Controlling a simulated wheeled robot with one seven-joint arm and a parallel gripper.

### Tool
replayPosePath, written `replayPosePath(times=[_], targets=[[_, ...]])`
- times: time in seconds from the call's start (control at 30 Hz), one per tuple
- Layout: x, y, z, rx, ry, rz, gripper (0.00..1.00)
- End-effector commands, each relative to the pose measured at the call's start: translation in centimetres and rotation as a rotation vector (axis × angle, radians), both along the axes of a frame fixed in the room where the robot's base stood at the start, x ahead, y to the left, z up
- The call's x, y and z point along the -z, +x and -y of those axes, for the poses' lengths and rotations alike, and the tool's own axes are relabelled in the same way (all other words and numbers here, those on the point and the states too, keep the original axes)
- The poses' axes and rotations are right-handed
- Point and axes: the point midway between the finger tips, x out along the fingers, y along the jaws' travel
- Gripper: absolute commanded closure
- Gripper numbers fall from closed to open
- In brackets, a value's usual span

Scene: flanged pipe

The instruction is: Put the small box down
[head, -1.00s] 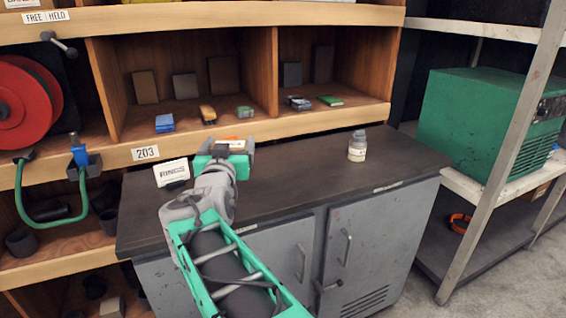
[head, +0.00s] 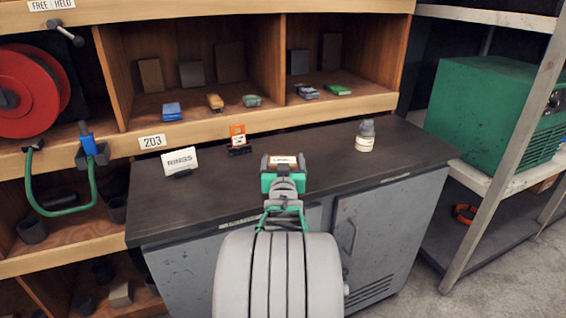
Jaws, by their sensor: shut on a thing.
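My gripper (head: 283,166) is over the dark worktop (head: 330,160) in the head view, its jaws shut on the small box (head: 283,159). The box shows a pale top with a dark mark and a brownish edge between the grey fingers. Its lower part is hidden by the green and grey gripper body. I cannot tell whether the box touches the worktop or hangs just above it.
A white RINGS sign (head: 181,161) and an orange sign (head: 238,137) stand on the worktop to the left. A small bottle (head: 366,136) stands to the right. Worktop between gripper and bottle is clear. Shelf cubbies behind hold several small items.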

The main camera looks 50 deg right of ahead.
Motion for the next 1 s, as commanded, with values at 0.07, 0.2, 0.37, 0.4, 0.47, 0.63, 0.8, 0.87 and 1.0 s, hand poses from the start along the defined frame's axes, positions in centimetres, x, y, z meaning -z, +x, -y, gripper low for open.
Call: replayPosePath(times=[0.07, 0.2, 0.37, 0.4, 0.47, 0.63, 0.8, 0.87, 1.0], targets=[[0.1, 0.0, 0.0, 0.0, -0.006, 0.004, 0.75], [0.1, 0.0, 0.0, 0.0, -0.006, 0.004, 0.75], [0.5, 0.0, 0.0, 0.0, -0.006, 0.004, 0.75], [0.4, 0.0, 0.0, 0.0, -0.003, 0.002, 0.15], [0.4, 0.0, 0.0, 0.0, -0.003, 0.002, 0.1], [0.4, 0.0, 0.0, 0.0, -0.003, 0.002, 0.0], [0.4, 0.0, 0.0, 0.0, -0.002, 0.002, 0.0], [0.1, 0.0, 0.0, 0.0, -0.002, 0.002, 0.0], [0.1, -1.0, -1.5, 0.0, -0.004, 0.003, 0.0]])
